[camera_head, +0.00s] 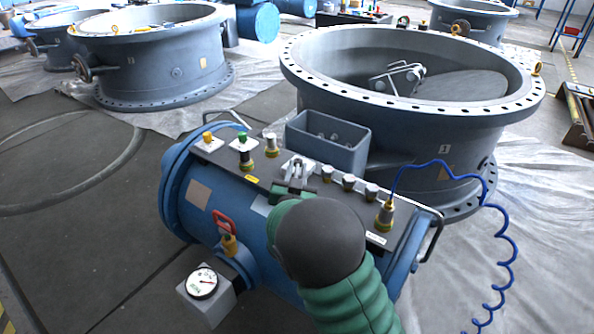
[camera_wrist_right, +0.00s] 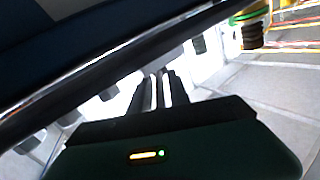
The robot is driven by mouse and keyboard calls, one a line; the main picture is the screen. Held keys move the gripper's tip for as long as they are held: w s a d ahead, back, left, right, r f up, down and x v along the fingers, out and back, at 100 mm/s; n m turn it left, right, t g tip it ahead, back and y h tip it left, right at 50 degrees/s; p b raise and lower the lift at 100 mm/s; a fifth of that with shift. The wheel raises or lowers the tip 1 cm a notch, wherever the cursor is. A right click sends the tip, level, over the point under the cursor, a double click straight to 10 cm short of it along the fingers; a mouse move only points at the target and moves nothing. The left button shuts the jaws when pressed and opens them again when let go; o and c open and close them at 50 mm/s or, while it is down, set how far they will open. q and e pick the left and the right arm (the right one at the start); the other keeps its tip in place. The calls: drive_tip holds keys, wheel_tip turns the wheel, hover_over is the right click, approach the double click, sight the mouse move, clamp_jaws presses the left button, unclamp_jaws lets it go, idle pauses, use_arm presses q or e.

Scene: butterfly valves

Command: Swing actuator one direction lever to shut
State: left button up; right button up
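The blue cylindrical actuator (camera_head: 240,215) lies in front of the large grey valve (camera_head: 400,115) in the head view. A black panel on its top carries a small grey metal lever (camera_head: 297,166) on a light plate, which I take for the direction lever. My right gripper (camera_head: 293,190) is right at the near side of this lever, largely hidden behind my dark wrist. In the right wrist view its fingers (camera_wrist_right: 160,90) are close together, with thin bright strips between them. I cannot tell whether they touch or hold the lever. My left gripper is not in view.
Green (camera_head: 241,138) and yellow (camera_head: 207,136) knobs and several small fittings line the panel. A grey box (camera_head: 328,142) stands behind it. A red-handled valve (camera_head: 225,225) and a gauge (camera_head: 203,283) are at the front. A coiled blue hose (camera_head: 505,250) hangs at right.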

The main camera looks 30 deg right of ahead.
clamp_jaws()
drive_tip(key=shift+f, duration=0.1)
idle(0.9)
